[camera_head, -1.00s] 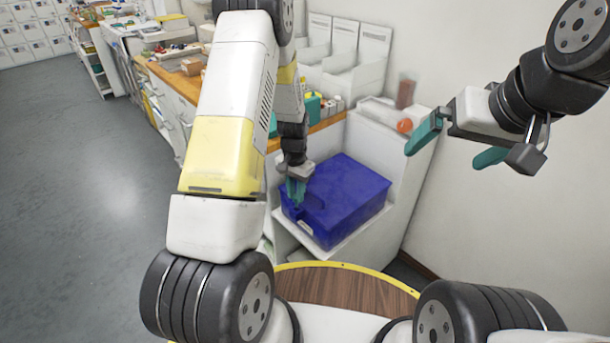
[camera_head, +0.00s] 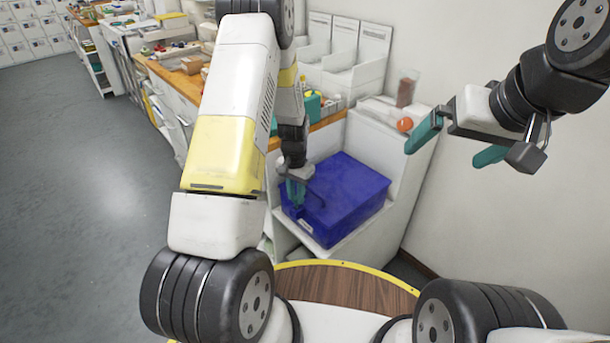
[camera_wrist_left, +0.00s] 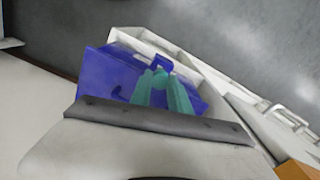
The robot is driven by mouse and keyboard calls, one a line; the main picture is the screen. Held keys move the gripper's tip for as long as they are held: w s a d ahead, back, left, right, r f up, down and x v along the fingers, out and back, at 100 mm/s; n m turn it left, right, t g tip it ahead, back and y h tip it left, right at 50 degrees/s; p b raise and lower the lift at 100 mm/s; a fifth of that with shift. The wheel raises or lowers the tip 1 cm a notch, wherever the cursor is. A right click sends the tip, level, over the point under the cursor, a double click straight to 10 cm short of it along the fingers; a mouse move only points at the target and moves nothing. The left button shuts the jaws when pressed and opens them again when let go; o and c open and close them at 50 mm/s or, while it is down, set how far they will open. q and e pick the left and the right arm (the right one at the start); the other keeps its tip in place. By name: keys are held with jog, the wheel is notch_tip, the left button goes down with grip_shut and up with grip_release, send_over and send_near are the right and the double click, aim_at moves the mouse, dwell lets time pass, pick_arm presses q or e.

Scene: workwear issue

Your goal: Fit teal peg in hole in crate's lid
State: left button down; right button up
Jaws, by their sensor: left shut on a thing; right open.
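The blue crate (camera_head: 345,205) with its blue lid stands on a low white surface at the middle right; it also shows in the left wrist view (camera_wrist_left: 105,72). My left gripper (camera_head: 294,199) is over the lid's near left corner, pointing down. In the left wrist view its teal fingers (camera_wrist_left: 163,90) are shut on the teal peg (camera_wrist_left: 159,80), which is hard to tell apart from them. The peg's lower end and the hole are not clearly seen, so I cannot tell whether the peg touches the lid. My right gripper (camera_head: 455,148) is open and empty, high at the right.
A white cabinet (camera_head: 400,160) with an orange ball (camera_head: 404,125) and a brownish container (camera_head: 406,88) stands behind the crate. A wooden counter with white bins (camera_head: 362,55) lies at the back. The floor at the left is clear.

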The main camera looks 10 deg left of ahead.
pick_arm(q)
jog(key=shift+f, duration=1.25)
dwell(0.4)
jog(key=c, duration=1.2)
grip_release()
jog(key=shift+o, duration=0.2)
jog(key=shift+r, duration=4.5)
